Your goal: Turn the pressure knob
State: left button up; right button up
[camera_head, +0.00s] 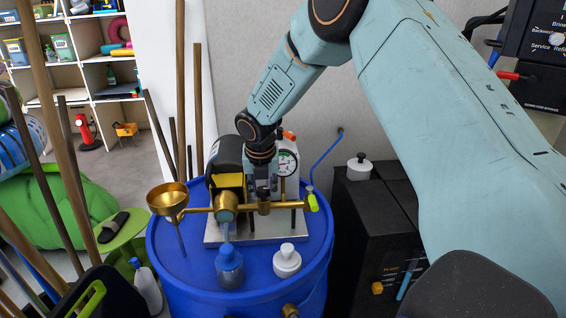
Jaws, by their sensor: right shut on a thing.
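My right arm reaches down from the top right, and its gripper (262,188) is at the small pump assembly on the blue barrel. It is shut on the pressure knob, which the fingers and wrist mostly hide. The gripper sits just above the brass pipe (240,208) and to the left of the round pressure gauge (287,163). The gauge has a white face with some green, but its reading is too small to tell. My left gripper is not in view.
A black cabinet (365,230) stands close on the right. Poles lean at the left, before shelves (75,60).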

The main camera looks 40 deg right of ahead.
jog(key=shift+a+m+g+h+p, duration=0.1)
jog(key=shift+m+g+h+p, duration=0.2)
jog(key=shift+m+p, duration=0.8)
jog(key=shift+m+g+h+p, duration=0.2)
jog(key=shift+m+g+p, duration=0.15)
jog(key=shift+m, duration=1.35)
jog(key=shift+c, duration=0.2)
jog(key=shift+w+m+g+p, duration=0.1)
jog(key=shift+m+g+p, duration=0.5)
jog(key=shift+m, duration=1.1)
jog(key=shift+m+p, duration=0.3)
jog(key=shift+m, duration=0.5)
jog(key=shift+f+m+g, duration=0.1)
jog(key=shift+m+g, duration=0.25)
jog(key=shift+m, duration=0.55)
